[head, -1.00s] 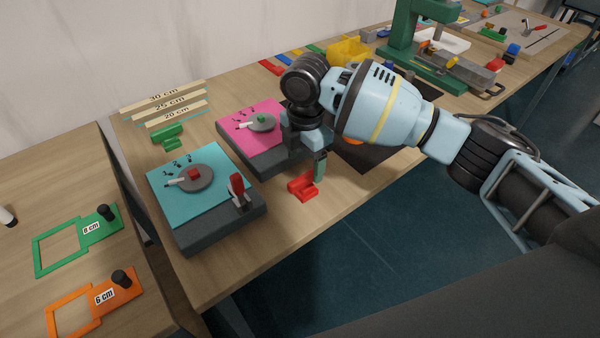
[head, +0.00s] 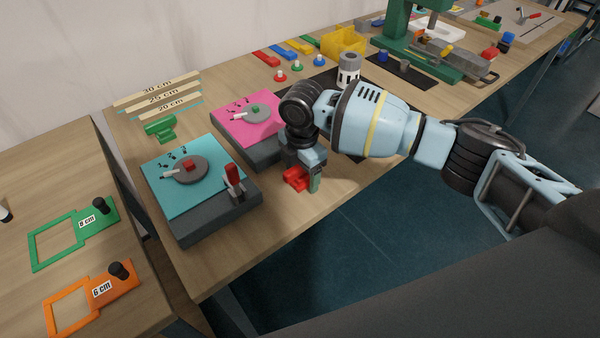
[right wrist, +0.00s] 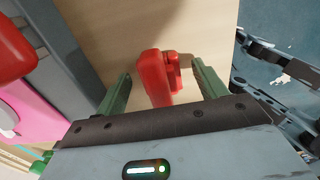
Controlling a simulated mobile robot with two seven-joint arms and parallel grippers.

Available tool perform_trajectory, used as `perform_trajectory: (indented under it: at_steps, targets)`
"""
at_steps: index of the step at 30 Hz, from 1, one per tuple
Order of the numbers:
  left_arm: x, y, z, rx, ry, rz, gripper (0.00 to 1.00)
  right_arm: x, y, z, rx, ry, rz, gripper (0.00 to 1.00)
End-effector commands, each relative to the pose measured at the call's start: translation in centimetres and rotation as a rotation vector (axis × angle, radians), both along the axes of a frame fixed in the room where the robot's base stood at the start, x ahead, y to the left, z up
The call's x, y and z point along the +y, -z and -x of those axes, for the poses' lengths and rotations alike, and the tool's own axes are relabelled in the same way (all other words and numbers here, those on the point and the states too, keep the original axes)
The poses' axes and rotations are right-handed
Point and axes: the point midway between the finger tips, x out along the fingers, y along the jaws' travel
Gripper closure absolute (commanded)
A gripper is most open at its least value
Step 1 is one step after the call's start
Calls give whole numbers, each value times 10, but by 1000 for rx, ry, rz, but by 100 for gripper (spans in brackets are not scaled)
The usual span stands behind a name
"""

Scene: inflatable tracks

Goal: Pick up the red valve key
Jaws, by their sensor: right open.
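The red valve key (head: 295,178) lies on the wooden table, right of the teal-topped box and in front of the pink-topped box. My right gripper (head: 308,180) is directly over it and partly hides it in the head view. In the right wrist view the red valve key (right wrist: 158,78) stands between the two green fingers of my open right gripper (right wrist: 160,90). There is a gap between the key and each finger, wider on the right. My left gripper is not in view.
The teal-topped box (head: 215,212) has a red-handled lever (head: 233,180) near the key. The pink-topped box (head: 250,148) is just behind my gripper. A green valve key (head: 160,129) lies farther back. The table's front edge is close to the key.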

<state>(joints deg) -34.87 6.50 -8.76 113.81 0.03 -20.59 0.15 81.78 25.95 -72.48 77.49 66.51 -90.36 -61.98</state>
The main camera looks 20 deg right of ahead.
Motion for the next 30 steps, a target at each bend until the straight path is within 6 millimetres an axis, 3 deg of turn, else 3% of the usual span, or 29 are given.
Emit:
perform_trajectory:
  at_steps: [8,19,30]
  targets:
    - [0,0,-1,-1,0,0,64,0,2,0,-1,-1,0,32]
    - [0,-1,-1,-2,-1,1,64,0,1,0,-1,-1,0,80]
    - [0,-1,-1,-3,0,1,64,1,-4,-1,-2,-1,-2,80]
